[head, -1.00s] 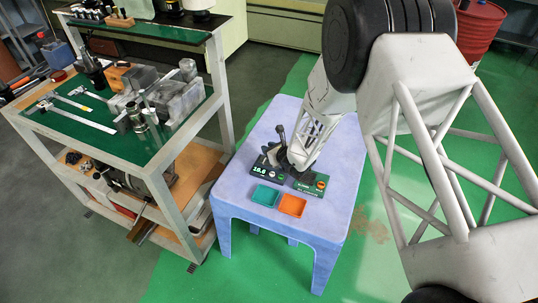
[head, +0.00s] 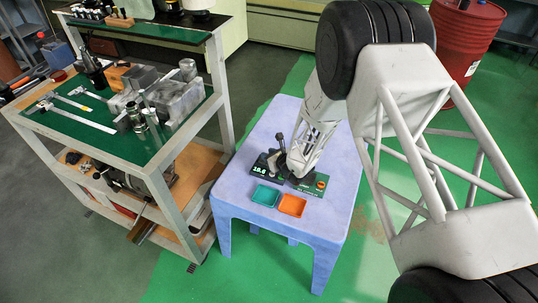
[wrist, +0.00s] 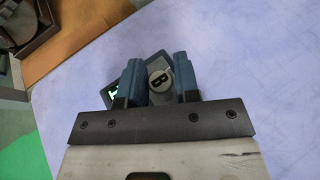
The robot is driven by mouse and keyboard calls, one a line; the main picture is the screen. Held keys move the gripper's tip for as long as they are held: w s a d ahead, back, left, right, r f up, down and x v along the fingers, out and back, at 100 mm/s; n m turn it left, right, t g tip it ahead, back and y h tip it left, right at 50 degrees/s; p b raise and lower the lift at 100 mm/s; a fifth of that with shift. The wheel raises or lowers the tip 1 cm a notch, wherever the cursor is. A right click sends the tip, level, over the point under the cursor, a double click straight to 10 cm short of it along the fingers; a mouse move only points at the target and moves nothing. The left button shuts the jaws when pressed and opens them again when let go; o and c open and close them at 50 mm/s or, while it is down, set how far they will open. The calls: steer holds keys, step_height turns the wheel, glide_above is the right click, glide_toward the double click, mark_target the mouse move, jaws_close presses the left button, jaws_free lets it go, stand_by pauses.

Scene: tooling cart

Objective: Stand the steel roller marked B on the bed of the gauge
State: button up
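The steel roller marked B (wrist: 158,78) shows in the wrist view, its dark end with the letter facing the camera. It sits between the two blue fingers of my gripper (wrist: 160,82), which appear closed against its sides. The gauge (head: 265,163), a dark unit with a lit green readout and an upright stand, is on the lilac table in the head view. My gripper (head: 295,168) is low over the gauge's right part and hides the roller and much of the bed there. Whether the roller touches the bed cannot be told.
A teal tray (head: 265,196) and an orange tray (head: 292,205) lie in front of the gauge on the lilac table (head: 285,228). A green panel with an orange knob (head: 320,185) is right of the gripper. A loaded tool cart (head: 120,155) stands to the left.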

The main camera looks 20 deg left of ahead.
steer(key=o, duration=0.3)
steer(key=shift+r, duration=0.2)
steer(key=shift+v, duration=6)
steer(key=shift+r, duration=0.1)
steer(key=s+d+r+n+g, duration=0.25)
steer(key=d+r+n, duration=0.2)
steer(key=r, duration=0.45)
steer(key=s+d+r+n+g+h, duration=0.1)
steer(key=s+d+r+n, duration=0.35)
steer(key=r, duration=0.45)
steer(key=s+d+r+n+g, duration=0.25)
steer(key=d+r+n, duration=0.2)
steer(key=r, duration=0.45)
steer(key=s+d+r+n+h, duration=0.3)
steer(key=s+d+r, duration=0.1)
steer(key=s+d, duration=0.3)
steer(key=s+d+r+n+t+h, duration=0.1)
steer(key=s+d+r+n+h, duration=0.2)
steer(key=s+d, duration=0.4)
steer(key=s+d+r+n+t+h, duration=0.1)
steer(key=s+d+r+n+h, duration=0.3)
steer(key=d, duration=0.8)
steer(key=shift+s+d+r+h, duration=0.1)
steer(key=shift+s+r+h, duration=0.2)
steer(key=shift+s+r, duration=0.5)
steer(key=shift+s+d+r+h, duration=0.15)
steer(key=shift+s+r+h, duration=0.25)
steer(key=shift+s, duration=0.65)
